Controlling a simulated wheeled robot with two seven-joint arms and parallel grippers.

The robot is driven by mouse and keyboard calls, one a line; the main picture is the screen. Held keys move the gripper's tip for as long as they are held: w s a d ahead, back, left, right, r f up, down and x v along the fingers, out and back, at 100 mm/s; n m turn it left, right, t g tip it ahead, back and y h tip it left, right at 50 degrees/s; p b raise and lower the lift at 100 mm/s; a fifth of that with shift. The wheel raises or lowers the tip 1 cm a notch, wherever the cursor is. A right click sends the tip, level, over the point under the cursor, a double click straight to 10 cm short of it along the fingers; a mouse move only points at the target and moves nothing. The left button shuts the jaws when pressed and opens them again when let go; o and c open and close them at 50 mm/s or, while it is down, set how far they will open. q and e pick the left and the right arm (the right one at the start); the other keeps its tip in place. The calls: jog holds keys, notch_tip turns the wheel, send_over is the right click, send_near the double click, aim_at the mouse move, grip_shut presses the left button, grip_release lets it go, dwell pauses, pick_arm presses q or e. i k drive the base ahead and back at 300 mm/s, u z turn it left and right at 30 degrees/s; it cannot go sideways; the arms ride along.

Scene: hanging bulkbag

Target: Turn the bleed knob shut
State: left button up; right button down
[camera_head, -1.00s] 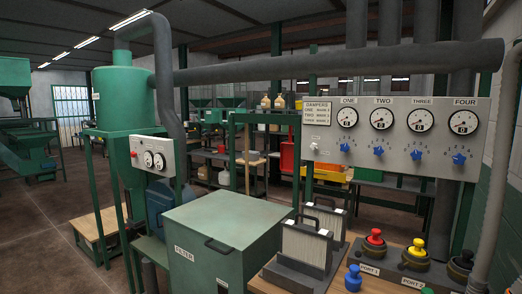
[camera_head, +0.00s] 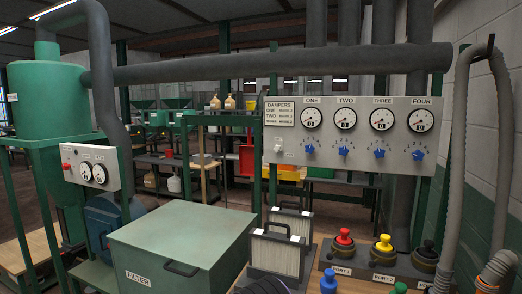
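No knob with a readable bleed label shows, so I cannot tell for sure which one is the bleed knob. A grey damper panel (camera_head: 350,172) carries gauges marked ONE to FOUR, with a blue star-shaped knob under each, such as the one under FOUR (camera_head: 418,154). A small white knob or switch (camera_head: 279,149) sits at the panel's left, below the DAMPERS card (camera_head: 279,113); its label is too small to read. Neither of my grippers is in view.
A green FILTER box (camera_head: 185,245) stands in front, left of two pleated filters (camera_head: 276,252). Red-capped (camera_head: 344,238), yellow-capped (camera_head: 383,243) and black ports line the bench at right. A grey hose (camera_head: 462,150) hangs at the right wall. A green tank (camera_head: 50,100) stands left.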

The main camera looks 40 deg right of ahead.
aim_at(277, 148)
jog(key=i, duration=0.5)
jog(key=z, duration=0.8)
